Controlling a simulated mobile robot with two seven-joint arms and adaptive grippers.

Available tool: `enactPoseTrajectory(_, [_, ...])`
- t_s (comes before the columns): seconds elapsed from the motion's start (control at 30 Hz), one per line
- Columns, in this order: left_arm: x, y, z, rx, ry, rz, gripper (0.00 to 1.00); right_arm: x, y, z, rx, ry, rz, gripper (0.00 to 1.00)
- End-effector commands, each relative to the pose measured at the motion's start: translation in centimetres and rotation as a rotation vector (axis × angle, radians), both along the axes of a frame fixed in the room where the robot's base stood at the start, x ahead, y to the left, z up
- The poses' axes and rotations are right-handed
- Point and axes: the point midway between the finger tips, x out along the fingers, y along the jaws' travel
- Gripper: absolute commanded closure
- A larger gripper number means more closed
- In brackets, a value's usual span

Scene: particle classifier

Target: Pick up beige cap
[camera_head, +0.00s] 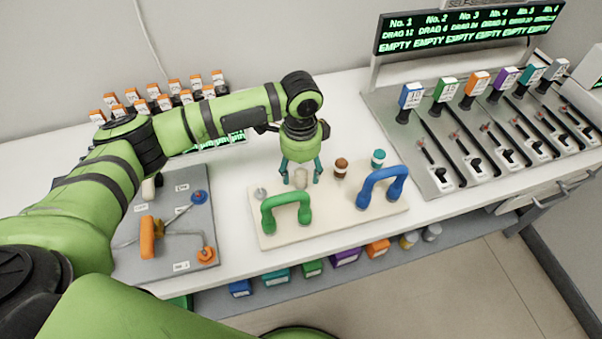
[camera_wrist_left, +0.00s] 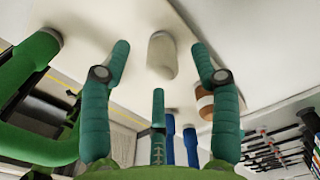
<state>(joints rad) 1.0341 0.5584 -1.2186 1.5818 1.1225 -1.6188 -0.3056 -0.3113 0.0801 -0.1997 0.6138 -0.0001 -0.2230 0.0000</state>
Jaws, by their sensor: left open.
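The beige cap (camera_head: 301,177) stands on the cream board (camera_head: 262,236) on the white table. In the left wrist view the beige cap (camera_wrist_left: 162,56) is a pale rounded piece between and beyond the fingertips. My left gripper (camera_head: 300,178) points down at the board with its teal fingers spread on both sides of the cap. In the left wrist view the left gripper (camera_wrist_left: 160,60) is open, with visible gaps between its fingers and the cap. My right gripper is not in view.
A green handle (camera_head: 287,205) stands in front of the cap, and a blue handle (camera_head: 382,182) stands to the right. A brown cap (camera_head: 341,165) and a teal cap (camera_head: 378,156) are close by. A grey panel (camera_head: 205,232) lies at left.

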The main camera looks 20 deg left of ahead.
Motion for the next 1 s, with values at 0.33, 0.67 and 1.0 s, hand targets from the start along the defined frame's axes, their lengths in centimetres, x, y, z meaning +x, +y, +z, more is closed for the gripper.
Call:
enactPoseTrajectory(0.33, [0.0, 0.0, -1.8, 0.001, -0.002, -0.002, 0.38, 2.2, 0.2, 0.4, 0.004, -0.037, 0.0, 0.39])
enactPoseTrajectory(0.67, [0.0, 0.0, -1.8, 0.0, -0.001, -0.002, 0.95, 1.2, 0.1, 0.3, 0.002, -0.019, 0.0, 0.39])
enactPoseTrajectory(1.0, [0.0, 0.0, -1.4, -0.001, -0.003, -0.001, 0.95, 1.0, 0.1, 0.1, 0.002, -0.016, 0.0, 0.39])
